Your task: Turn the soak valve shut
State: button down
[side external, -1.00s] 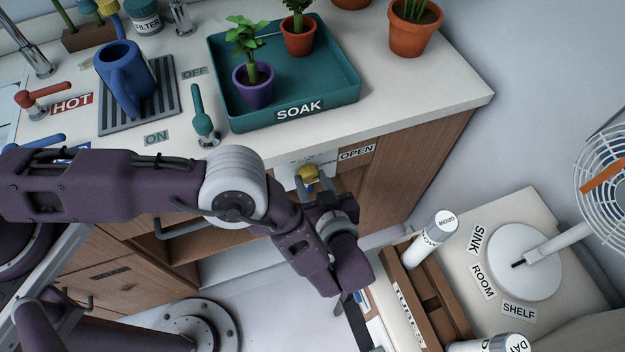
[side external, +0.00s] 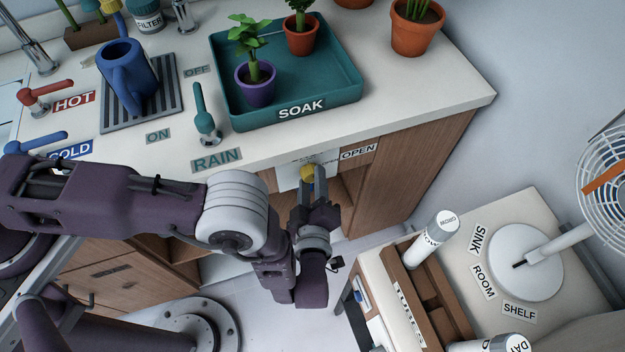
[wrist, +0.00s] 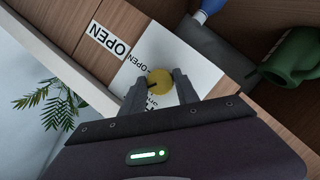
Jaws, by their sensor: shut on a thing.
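The soak valve is a yellow round knob (side external: 307,172) on a white plate (side external: 290,180) on the cabinet front, below the teal SOAK tray (side external: 350,92). In the wrist view the knob (wrist: 160,79) sits between my fingertips, with a dark mark on its face. The white plate (wrist: 193,72) carries the printed word OPEN beside the knob, and a larger OPEN label (wrist: 108,39) is on the wood nearby. My gripper (side external: 308,182) is shut on the knob, reaching it from below in the side view; it also shows in the wrist view (wrist: 160,84). The plate's other print is partly hidden.
The SOAK tray holds a purple pot (side external: 256,88) and a red pot (side external: 301,38). A teal RAIN lever (side external: 204,118) stands left of the tray. A side table with a brown rack (side external: 425,290) and a fan (side external: 525,260) is at right. Open shelving lies behind my gripper.

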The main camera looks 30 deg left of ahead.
jog(key=shift+f+n+t, duration=0.1)
jog(key=shift+n+t, duration=0.8)
jog(key=shift+n, duration=0.8)
jog(key=c, duration=0.9)
grip_release()
jog(key=shift+s, duration=0.1)
jog(key=v, duration=0.6)
jog(key=shift+s+d, duration=0.15)
jog(key=shift+s, duration=0.25)
